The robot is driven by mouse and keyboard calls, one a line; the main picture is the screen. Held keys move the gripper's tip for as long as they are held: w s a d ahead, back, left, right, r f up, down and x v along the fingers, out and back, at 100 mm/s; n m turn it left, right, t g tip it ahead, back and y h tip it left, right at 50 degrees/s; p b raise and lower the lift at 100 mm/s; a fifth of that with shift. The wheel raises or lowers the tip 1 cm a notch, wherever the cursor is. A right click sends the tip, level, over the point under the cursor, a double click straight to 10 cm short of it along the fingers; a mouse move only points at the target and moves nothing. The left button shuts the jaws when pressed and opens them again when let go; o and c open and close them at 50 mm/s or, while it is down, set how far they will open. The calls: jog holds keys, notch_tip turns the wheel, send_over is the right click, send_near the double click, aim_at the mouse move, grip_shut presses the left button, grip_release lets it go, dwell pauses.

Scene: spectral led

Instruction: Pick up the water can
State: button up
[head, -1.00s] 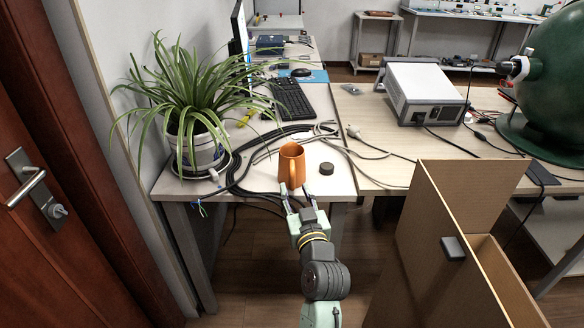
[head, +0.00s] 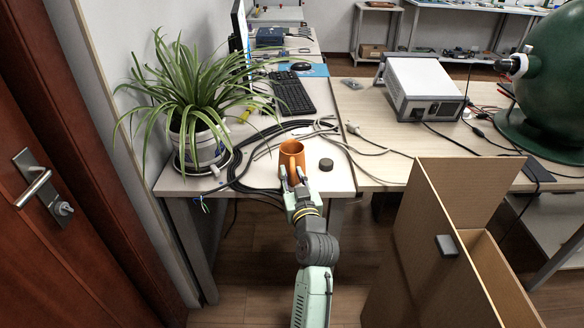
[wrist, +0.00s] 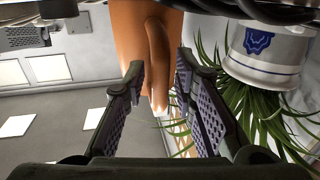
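The water can appears as an orange mug-like vessel (head: 291,151) with a handle facing me. It stands upright near the front edge of the desk. In the wrist view, which looks upside down, its orange body and handle (wrist: 158,60) fill the upper middle. My gripper (head: 294,179) is at the near side of the can. In the wrist view my gripper (wrist: 162,90) is open, one finger on each side of the handle, with gaps visible. The can's inside and far side are hidden.
A potted spider plant (head: 197,146) stands left of the can. A small dark round object (head: 326,165) lies close on its right. Black and grey cables (head: 245,165) lie behind and left. An open cardboard box (head: 425,230) stands at the right front. A wooden door (head: 60,170) is at the left.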

grip_shut()
jog(key=shift+r, duration=0.15)
dwell(0.6)
